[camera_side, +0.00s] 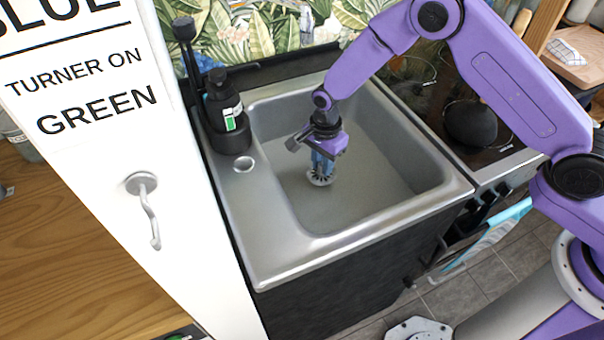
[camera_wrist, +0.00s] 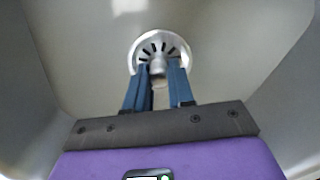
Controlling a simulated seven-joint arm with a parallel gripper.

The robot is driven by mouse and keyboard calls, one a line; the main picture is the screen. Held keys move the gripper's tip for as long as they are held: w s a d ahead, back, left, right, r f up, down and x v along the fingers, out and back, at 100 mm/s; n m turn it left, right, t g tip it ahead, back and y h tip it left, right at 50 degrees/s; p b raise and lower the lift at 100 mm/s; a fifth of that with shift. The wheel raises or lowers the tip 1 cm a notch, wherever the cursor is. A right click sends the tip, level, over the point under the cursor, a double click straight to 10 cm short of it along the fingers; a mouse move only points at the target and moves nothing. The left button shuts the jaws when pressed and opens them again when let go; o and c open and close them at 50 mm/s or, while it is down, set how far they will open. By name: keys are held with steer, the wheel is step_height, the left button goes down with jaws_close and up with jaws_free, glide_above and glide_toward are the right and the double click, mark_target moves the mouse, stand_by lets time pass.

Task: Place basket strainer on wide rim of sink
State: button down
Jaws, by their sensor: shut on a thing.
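The basket strainer (camera_side: 320,179) is a small round metal piece with dark slots, low inside the sink basin in the side view. It also shows in the wrist view (camera_wrist: 160,45), beyond my fingertips, with its centre knob between them. My gripper (camera_side: 322,168) points down into the basin and its blue fingers are shut on the strainer's knob; the fingers also show in the wrist view (camera_wrist: 158,82). I cannot tell whether the strainer touches the basin floor. The sink (camera_side: 262,262) is grey metal with a wide rim around the basin.
A dark soap bottle (camera_side: 224,105) stands at the sink's back left corner, near a small round metal cap (camera_side: 243,164) on the left rim. The front rim is clear.

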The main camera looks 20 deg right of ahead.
steer(key=s+a+r+n, duration=0.4)
steer(key=s+r, duration=0.5)
steer(key=r, duration=0.3)
steer(key=s+a+r+n, duration=0.5)
steer(key=s+r, duration=0.5)
steer(key=r, duration=0.2)
steer(key=w+a+f, duration=0.8)
steer(key=a+f, duration=0.1)
steer(key=shift+w, duration=0.25)
steer(key=shift+w+a+f, duration=0.4)
steer(key=shift+a+f, duration=0.15)
steer(key=shift+f, duration=1.65)
steer(key=shift+f, duration=0.1)
steer(key=c, duration=1)
jaws_free()
